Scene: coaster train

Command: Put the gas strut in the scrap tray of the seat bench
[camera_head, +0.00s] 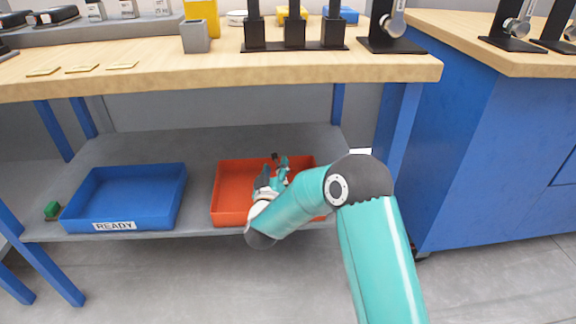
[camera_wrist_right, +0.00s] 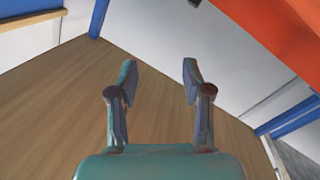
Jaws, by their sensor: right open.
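An orange-red tray (camera_head: 232,192), likely the scrap tray, sits on the bench's lower shelf. It also shows at the top right of the right wrist view (camera_wrist_right: 275,30). My right gripper (camera_head: 279,160) is over the tray in the head view, and my arm hides part of the tray. In the right wrist view the two fingers (camera_wrist_right: 159,78) are apart with nothing between them. I cannot make out the gas strut in either view. A small dark bit at the top edge of the right wrist view is too cut off to tell. My left gripper is not in view.
The wooden bench top (camera_head: 200,68) overhangs the shelf. A black stand (camera_head: 295,46) and grey cup (camera_head: 195,37) are on top. A blue cabinet (camera_head: 490,150) stands right.

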